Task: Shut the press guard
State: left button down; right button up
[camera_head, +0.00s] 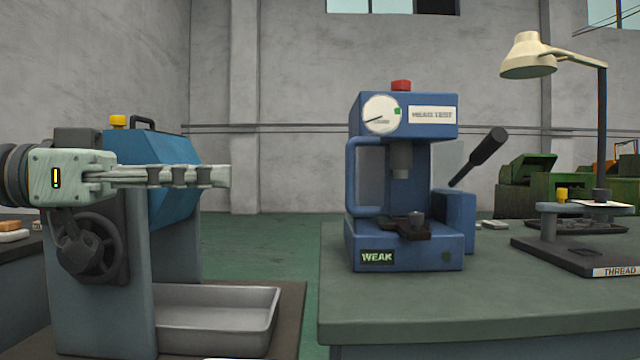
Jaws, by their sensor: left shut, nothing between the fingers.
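A blue bench press (408,253) with a round dial, a red top button and a black lever stands on the green-topped bench. A blue-framed panel (368,176), which looks like its guard, stands at the left side of the press opening. The ram and the dark fixture below it are in plain view from the front. My left gripper (222,176) comes in from the left, its fingers shut and empty, pointing right. It is left of the press and appears well apart from the panel. My right gripper is not in view.
A machine with a blue hood (172,200) and a handwheel stands at left, partly behind my left gripper. A grey metal tray (225,338) lies beside it. A lamp (527,55) and a stand marked THREAD (590,262) are at right. Open floor separates the machine and the bench (400,312).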

aim_at(347, 176)
pick_arm(q)
jog(key=x, duration=1.2)
jog(key=shift+d+p, duration=0.3)
jog(key=shift+p, duration=0.1)
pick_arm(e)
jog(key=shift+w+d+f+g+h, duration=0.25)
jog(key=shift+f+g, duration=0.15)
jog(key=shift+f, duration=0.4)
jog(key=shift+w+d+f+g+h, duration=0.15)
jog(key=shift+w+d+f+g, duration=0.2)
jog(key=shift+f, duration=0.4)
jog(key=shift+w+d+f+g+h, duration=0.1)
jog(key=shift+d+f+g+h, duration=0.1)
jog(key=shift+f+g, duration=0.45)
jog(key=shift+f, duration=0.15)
